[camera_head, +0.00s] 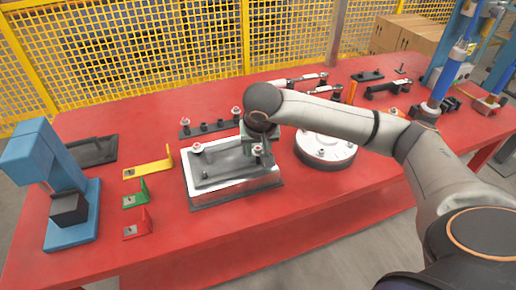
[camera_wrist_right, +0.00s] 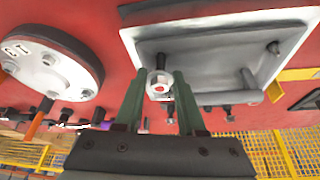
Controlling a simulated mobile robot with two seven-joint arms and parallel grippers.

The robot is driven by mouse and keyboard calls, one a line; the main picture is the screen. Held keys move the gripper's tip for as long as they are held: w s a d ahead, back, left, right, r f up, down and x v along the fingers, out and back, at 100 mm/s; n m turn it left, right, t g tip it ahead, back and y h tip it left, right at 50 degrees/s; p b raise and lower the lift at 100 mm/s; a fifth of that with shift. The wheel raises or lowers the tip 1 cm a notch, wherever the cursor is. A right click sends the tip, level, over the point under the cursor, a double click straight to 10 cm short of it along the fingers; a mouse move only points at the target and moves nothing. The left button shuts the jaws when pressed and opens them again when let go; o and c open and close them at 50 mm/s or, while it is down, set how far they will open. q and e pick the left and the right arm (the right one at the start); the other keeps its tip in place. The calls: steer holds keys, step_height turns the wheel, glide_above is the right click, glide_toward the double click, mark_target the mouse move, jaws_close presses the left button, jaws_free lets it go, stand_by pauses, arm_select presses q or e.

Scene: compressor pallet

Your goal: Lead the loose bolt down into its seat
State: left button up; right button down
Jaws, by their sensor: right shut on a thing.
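My right gripper (camera_head: 262,153) is above the right back part of a silver rectangular housing (camera_head: 228,191). In the right wrist view its green fingers (camera_wrist_right: 158,95) are shut on a bolt (camera_wrist_right: 160,82) with a pale hex head and red mark. The bolt is beside the corner of the housing's pale rim (camera_wrist_right: 205,22). Its lower end and the seat are hidden, so I cannot tell whether it touches. Another bolt (camera_head: 197,148) stands at the housing's back left corner. My left gripper is not in view.
A round white flange (camera_head: 326,147) stands close to the right of the housing. A dark bolt rack (camera_head: 211,129) lies behind it. Yellow (camera_head: 150,169), green (camera_head: 135,196) and red (camera_head: 138,226) brackets and a blue press (camera_head: 47,165) are to the left. The front table edge is clear.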

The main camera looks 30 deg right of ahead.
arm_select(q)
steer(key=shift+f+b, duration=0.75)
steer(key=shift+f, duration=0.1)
arm_select(e)
steer(key=shift+f, duration=0.85)
steer(key=shift+c, duration=2.1)
jaws_free()
steer(key=shift+f, duration=0.1)
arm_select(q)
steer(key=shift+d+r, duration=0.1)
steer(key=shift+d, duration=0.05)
arm_select(e)
steer(key=shift+s+a+r, duration=0.15)
steer(key=shift+r, duration=0.4)
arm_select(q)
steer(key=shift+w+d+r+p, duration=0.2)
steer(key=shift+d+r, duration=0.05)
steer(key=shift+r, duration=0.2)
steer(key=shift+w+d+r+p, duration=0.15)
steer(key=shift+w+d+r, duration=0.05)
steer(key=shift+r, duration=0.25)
arm_select(e)
steer(key=v, duration=1.1)
steer(key=shift+r, duration=0.35)
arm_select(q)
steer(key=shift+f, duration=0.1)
arm_select(e)
steer(key=shift+s, duration=0.1)
